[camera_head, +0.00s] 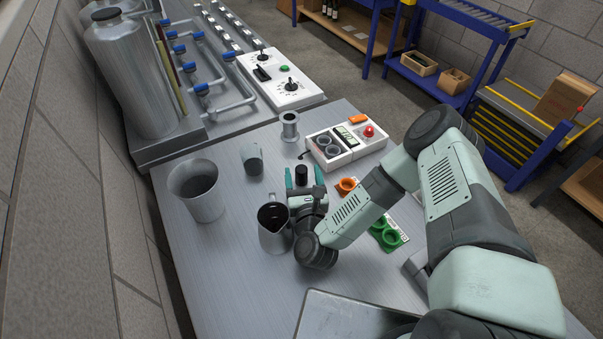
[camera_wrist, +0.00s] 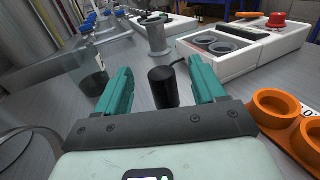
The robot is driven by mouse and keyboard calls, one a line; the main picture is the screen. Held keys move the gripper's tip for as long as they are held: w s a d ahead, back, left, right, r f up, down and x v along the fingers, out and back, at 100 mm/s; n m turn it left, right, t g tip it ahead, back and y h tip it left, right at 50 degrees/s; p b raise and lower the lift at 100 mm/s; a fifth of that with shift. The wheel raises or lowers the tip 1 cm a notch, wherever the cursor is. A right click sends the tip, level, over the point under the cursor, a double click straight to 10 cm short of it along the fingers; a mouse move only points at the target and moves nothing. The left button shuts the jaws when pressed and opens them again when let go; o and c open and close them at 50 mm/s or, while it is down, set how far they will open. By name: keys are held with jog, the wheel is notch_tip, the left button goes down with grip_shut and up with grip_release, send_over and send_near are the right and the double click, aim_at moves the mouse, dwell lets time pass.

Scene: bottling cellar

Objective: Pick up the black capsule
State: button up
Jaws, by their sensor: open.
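The black capsule (camera_head: 301,175) is a small dark cylinder. In the head view it shows between the teal fingers of my gripper (camera_head: 303,180). In the wrist view the black capsule (camera_wrist: 163,87) stands upright between the fingertips of my gripper (camera_wrist: 164,85). My gripper is open, with a visible gap between the capsule and each finger. The capsule's lower end is partly hidden by the gripper body in the head view.
A metal pitcher (camera_head: 273,240) stands close left of my gripper, with a grey bucket (camera_head: 205,203) and a small cup (camera_head: 252,165) farther left. A metal spool (camera_head: 289,132) and a white instrument box (camera_head: 318,147) stand behind. An orange holder (camera_head: 346,184) is at right.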

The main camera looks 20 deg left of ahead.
aim_at(301, 166)
jog(key=shift+f, duration=0.35)
jog(key=x, duration=0.5)
jog(key=shift+f, duration=0.35)
jog(key=c, duration=0.6)
